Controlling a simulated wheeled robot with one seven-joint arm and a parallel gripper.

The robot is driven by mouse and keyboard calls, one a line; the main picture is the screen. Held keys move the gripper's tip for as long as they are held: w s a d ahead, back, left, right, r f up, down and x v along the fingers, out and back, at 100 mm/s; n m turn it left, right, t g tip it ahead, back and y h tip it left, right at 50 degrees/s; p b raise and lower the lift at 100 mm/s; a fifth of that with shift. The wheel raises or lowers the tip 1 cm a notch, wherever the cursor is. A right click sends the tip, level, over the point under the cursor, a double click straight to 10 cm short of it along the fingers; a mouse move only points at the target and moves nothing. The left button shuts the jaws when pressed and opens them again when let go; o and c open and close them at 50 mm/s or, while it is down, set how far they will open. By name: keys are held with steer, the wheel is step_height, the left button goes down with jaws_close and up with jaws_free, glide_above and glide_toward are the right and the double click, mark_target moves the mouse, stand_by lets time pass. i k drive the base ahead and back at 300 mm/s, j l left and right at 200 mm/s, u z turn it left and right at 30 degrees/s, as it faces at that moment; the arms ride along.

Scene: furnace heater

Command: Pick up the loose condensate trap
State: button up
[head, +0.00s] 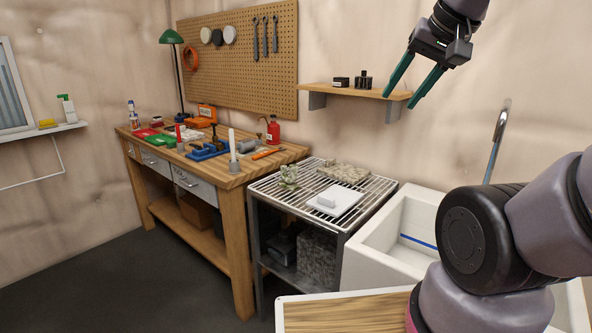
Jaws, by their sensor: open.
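I cannot tell for sure which object is the loose condensate trap. A small white block-like piece (327,201) lies on a flat white board (346,205) on the wire rack. A small clear or greenish jar-like object (288,174) stands at the rack's left side. On the workbench, a white upright tube (232,143) stands near the right end with a grey cylinder (246,146) beside it. My gripper (400,100) is raised at the upper right, near the wall shelf in the picture. Its two teal fingers are spread, with nothing between them.
The wooden workbench (240,182) is crowded with tools and small parts. The wire-topped rack (268,187) also carries a rough stone-like slab (343,172). A white sink (372,252) stands right of it. A wooden wall shelf (345,91) holds small black items. The floor at left is clear.

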mark_target(287, 183)
steer(key=j+z, duration=0.2)
steer(key=z, duration=0.7)
steer(key=l+z, duration=0.2)
steer(key=z, duration=0.5)
steer(key=j+z, duration=0.1)
steer(key=j, duration=0.9)
steer(key=j+z, duration=0.15)
steer(key=j, duration=0.85)
steer(key=k+j+z, duration=0.1)
steer(key=j, duration=0.9)
steer(key=k, duration=0.05)
